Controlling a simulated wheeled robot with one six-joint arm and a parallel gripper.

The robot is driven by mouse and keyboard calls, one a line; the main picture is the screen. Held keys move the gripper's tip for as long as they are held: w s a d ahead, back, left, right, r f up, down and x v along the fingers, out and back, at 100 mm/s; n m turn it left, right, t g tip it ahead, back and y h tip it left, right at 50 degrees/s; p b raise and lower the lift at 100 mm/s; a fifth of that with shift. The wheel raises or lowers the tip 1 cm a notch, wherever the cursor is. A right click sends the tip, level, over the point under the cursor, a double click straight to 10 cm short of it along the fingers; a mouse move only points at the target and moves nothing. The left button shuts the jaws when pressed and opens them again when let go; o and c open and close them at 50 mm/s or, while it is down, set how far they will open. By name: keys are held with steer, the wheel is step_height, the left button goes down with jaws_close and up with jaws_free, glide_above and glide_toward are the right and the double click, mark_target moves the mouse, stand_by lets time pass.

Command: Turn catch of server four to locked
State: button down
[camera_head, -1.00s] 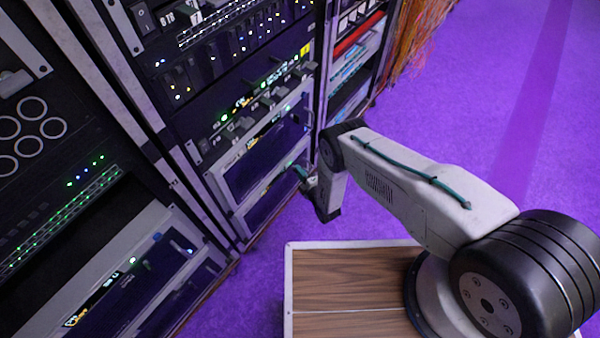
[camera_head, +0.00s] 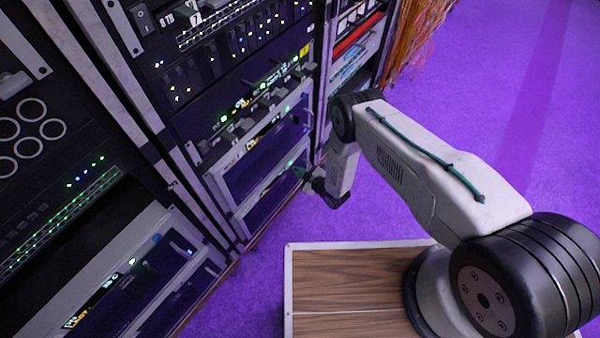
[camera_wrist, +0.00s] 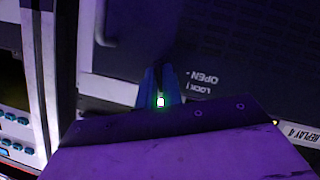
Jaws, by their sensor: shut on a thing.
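The front of server four (camera_wrist: 235,30) is a dark panel in the wrist view, with a label reading REPLAY 4 at the right edge. The printed words OPEN (camera_wrist: 197,77) and LOCK stand just right of my gripper, rotated in the picture. My gripper (camera_wrist: 160,85) has its two teal fingers close together against the panel, shut on the catch. The fingers hide the catch, so its angle cannot be told. In the head view my gripper (camera_head: 301,173) reaches the right end of a low server (camera_head: 270,195) in the middle rack.
A pale handle bar (camera_wrist: 102,22) stands left of the fingers in the wrist view. Other rack units with lit lamps (camera_head: 262,88) sit above. Another rack (camera_head: 75,200) stands at left. Orange cables (camera_head: 412,40) hang beyond. The purple floor (camera_head: 470,110) at right is clear.

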steer(key=m+g+y, duration=0.1)
steer(key=m+g, duration=0.1)
steer(key=m, duration=0.1)
steer(key=shift+w+d, duration=0.1)
steer(key=shift+m, duration=0.3)
stand_by(0.3)
steer(key=c, duration=1.6)
jaws_free()
steer(key=shift+o, duration=0.2)
steer(key=v, duration=0.8)
steer(key=shift+w, duration=0.1)
